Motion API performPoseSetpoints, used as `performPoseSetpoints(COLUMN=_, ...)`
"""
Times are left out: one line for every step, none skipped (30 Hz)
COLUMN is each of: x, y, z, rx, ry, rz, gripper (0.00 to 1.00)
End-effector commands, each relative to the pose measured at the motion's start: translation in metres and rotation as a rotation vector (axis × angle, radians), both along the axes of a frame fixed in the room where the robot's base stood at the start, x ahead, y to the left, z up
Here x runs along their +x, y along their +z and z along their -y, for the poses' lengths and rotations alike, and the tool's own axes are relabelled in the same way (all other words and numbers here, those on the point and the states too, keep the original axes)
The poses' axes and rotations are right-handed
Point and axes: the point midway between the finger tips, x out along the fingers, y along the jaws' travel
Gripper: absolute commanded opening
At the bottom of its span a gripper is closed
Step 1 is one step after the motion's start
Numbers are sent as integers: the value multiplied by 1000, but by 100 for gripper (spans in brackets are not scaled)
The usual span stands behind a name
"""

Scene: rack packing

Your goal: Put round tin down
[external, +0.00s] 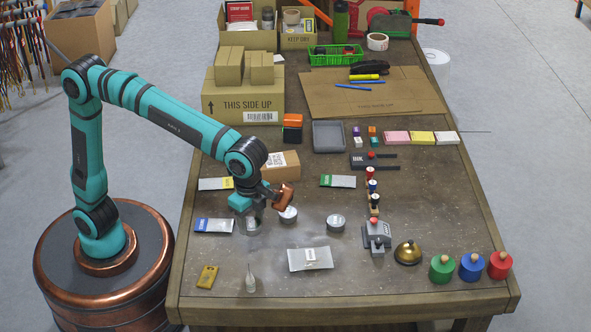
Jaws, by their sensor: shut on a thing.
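My gripper (251,212) is at the left middle of the table, low over its top and partly hidden by my wrist. It is shut on a grey round tin (251,227) with a pale label; whether the tin touches the table is hard to tell. A similar round tin (288,215) stands just right of the gripper. Another round tin (336,223) stands further right, apart from it.
Flat packets lie around the tins: a blue-topped one (213,226), a green-topped one (338,181) and a grey one (310,259). A small bottle (251,281) stands in front. A brown box (281,165) stands behind; a brass bell (407,252) stands right.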

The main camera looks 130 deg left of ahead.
Motion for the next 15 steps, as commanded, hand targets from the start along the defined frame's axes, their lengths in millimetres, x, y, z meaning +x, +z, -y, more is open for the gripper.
performPoseSetpoints(x=-3, y=2, z=-8, rx=0, ry=1, rz=1, gripper=26)
performPoseSetpoints(x=-5, y=3, z=-13, rx=0, ry=1, rz=1, gripper=26)
performPoseSetpoints(x=-8, y=4, z=-22, rx=0, ry=1, rz=1, gripper=26)
performPoseSetpoints(x=-11, y=6, z=-30, rx=0, ry=0, rz=1, gripper=26)
performPoseSetpoints(x=-15, y=7, z=-38, rx=0, ry=-1, rz=1, gripper=26)
performPoseSetpoints(x=-20, y=10, z=-50, rx=0, ry=-3, rz=1, gripper=26)
performPoseSetpoints(x=-24, y=12, z=-58, rx=0, ry=-5, rz=1, gripper=26)
performPoseSetpoints(x=-28, y=13, z=-68, rx=0, ry=-6, rz=1, gripper=26)
performPoseSetpoints(x=-34, y=16, z=-80, rx=0, ry=-10, rz=1, gripper=26)
performPoseSetpoints(x=-39, y=18, z=-89, rx=0, ry=-11, rz=1, gripper=26)
performPoseSetpoints(x=-44, y=20, z=-98, rx=1, ry=-14, rz=2, gripper=26)
performPoseSetpoints(x=-50, y=22, z=-110, rx=1, ry=-17, rz=2, gripper=26)
performPoseSetpoints(x=-56, y=24, z=-118, rx=1, ry=-18, rz=1, gripper=26)
performPoseSetpoints(x=-61, y=26, z=-127, rx=0, ry=-21, rz=1, gripper=26)
performPoseSetpoints(x=-68, y=28, z=-138, rx=0, ry=-23, rz=1, gripper=26)
